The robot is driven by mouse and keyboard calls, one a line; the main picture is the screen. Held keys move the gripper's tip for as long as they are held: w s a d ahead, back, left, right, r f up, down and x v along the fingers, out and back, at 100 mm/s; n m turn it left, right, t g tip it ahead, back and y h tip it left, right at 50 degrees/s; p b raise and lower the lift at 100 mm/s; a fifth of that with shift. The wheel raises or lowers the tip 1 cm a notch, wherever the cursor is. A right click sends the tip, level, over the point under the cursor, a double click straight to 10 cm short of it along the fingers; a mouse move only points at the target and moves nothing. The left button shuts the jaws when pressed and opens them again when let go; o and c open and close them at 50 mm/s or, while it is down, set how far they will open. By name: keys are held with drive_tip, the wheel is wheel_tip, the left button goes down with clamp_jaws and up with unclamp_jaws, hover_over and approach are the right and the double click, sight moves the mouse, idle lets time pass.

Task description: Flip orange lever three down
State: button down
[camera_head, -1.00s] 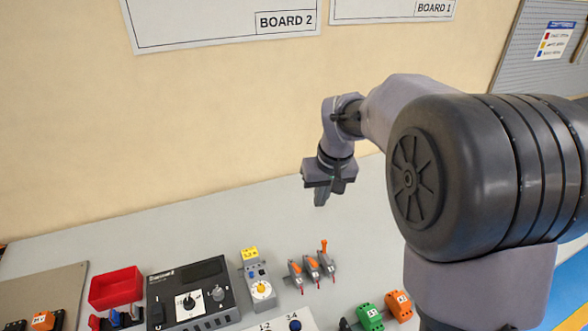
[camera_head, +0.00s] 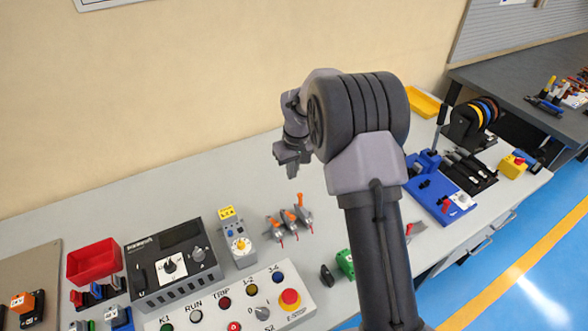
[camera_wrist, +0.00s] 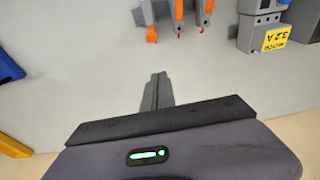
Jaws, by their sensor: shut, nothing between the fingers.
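Three small grey switches with orange levers stand in a row on the grey bench. In the head view the right lever (camera_head: 300,200) stands up highest; the middle lever (camera_head: 290,215) and left lever (camera_head: 275,223) sit lower. No numbers are readable on them. In the wrist view the row is reversed: the raised lever (camera_wrist: 151,33) is at left, with the middle lever (camera_wrist: 179,9) and the other lever (camera_wrist: 208,6) cut by the top edge. My gripper (camera_head: 292,172) is shut and empty, above the bench on the wall side of the levers, apart from them. Its fingers (camera_wrist: 157,88) point toward the row.
A grey module with a yellow label (camera_head: 227,213) stands left of the levers, beside a black meter (camera_head: 172,262). A button panel (camera_head: 240,305) lies in front. A green block (camera_head: 345,263) is to the right. Bench between levers and wall is clear.

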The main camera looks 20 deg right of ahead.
sight(300, 199)
drive_tip(key=shift+s+d+f+b, duration=0.2)
drive_tip(key=shift+s+f+b, duration=0.45)
drive_tip(key=shift+s+f, duration=0.2)
drive_tip(key=shift+s+d+f+b, duration=0.2)
drive_tip(key=shift+s+f+b, duration=0.4)
drive_tip(key=shift+s+f, duration=0.2)
